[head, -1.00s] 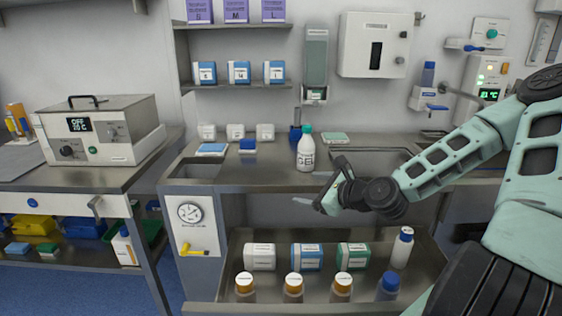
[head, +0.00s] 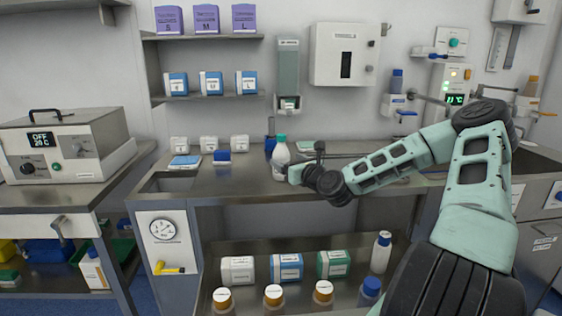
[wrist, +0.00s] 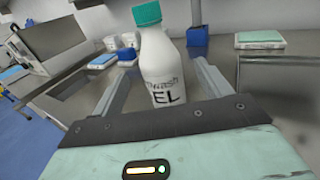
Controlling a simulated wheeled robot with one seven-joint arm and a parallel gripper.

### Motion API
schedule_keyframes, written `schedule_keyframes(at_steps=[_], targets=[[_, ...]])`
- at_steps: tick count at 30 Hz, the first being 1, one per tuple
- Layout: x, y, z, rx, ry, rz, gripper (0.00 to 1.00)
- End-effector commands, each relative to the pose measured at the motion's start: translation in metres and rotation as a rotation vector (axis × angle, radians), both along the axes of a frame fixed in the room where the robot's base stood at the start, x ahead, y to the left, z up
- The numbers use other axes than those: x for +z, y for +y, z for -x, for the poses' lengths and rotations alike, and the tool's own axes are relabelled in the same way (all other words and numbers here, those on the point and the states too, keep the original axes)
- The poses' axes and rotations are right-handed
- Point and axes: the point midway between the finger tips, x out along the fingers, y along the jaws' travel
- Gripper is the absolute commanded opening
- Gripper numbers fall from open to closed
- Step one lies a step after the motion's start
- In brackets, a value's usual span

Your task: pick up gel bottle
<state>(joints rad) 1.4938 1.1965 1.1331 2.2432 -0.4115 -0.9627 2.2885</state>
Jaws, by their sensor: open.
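The gel bottle (head: 280,156) is white with a teal cap and stands upright on the metal counter. In the wrist view the gel bottle (wrist: 160,58) shows dark lettering ending in "EL" and stands between the two fingers of my gripper (wrist: 163,88). The fingers are apart, with a gap visible on the left side of the bottle; contact on the right side is hard to tell. In the head view my gripper (head: 290,172) is at the bottle's lower right, and its fingers are partly hidden.
A blue pump bottle (head: 270,133) stands behind the gel bottle, with a green-topped pack (head: 306,146) to its right. A small blue box (head: 222,157) and a blue-and-white pack (head: 185,161) lie left. Boxes and bottles fill the lower shelf (head: 250,298).

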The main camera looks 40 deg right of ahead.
Motion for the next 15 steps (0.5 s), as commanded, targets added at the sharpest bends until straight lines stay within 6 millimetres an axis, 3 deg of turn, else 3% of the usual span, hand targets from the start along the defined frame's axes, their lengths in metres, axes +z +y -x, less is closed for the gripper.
schedule_keyframes(at_steps=[8, 15], targets=[[0.001, -0.004, -0.022, 0.000, 0.000, 0.001, 0.77], [0.001, -0.010, -0.056, 0.000, 0.000, 0.001, 0.77]])
